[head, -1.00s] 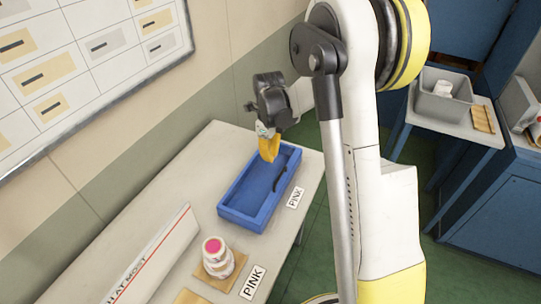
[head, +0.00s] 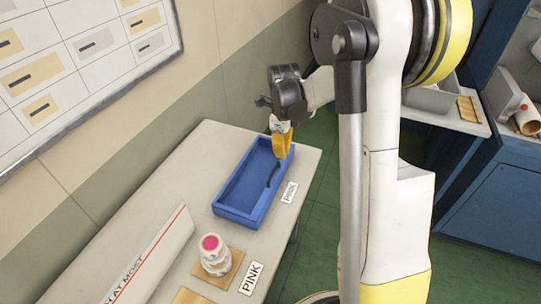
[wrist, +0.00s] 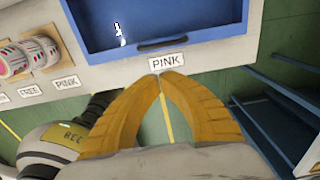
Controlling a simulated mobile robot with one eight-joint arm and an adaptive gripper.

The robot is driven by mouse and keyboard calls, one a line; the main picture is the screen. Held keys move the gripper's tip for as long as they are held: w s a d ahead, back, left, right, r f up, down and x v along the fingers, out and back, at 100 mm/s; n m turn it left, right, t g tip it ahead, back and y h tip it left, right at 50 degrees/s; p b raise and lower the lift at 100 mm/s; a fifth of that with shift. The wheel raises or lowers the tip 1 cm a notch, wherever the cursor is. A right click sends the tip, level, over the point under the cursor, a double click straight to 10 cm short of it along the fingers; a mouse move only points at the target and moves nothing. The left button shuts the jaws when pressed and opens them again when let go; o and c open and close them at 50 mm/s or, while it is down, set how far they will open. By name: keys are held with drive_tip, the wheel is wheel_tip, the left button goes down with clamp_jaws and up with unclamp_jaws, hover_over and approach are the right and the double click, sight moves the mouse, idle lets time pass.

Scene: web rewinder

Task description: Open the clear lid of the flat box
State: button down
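The flat box (head: 236,217) is blue and lies on the pale table. It shows at the top of the wrist view (wrist: 215,38), cut off by the frame. A dark handle bar (head: 273,174) runs near its right long side; in the wrist view this bar (wrist: 162,43) is near the closer edge. The clear lid is hard to make out; it looks down. My gripper (head: 281,155) has yellow fingers and is at the box's far right end. In the wrist view its fingertips (wrist: 160,77) meet with nothing between them, just short of the PINK label (wrist: 168,62).
A pink-centred roll (head: 213,257) stands on a tan pad in front of the box. A white sign (head: 145,262) stands at the left. A wall board (head: 90,60) hangs behind. A grey bin (head: 432,98) stands on another table at the right. Green floor lies between.

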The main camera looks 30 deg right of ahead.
drive_tip(key=s+a+r+n+t+b, duration=0.3)
drive_tip(key=s+a+r+n, duration=0.6)
drive_tip(key=n, duration=0.4)
drive_tip(key=s+a+n+t+b, duration=0.2)
drive_tip(key=s+a+n+t, duration=0.2)
drive_tip(key=n, duration=1.1)
drive_tip(key=s+a, duration=0.3)
drive_tip(key=s, duration=0.1)
drive_tip(key=shift+a, duration=0.3)
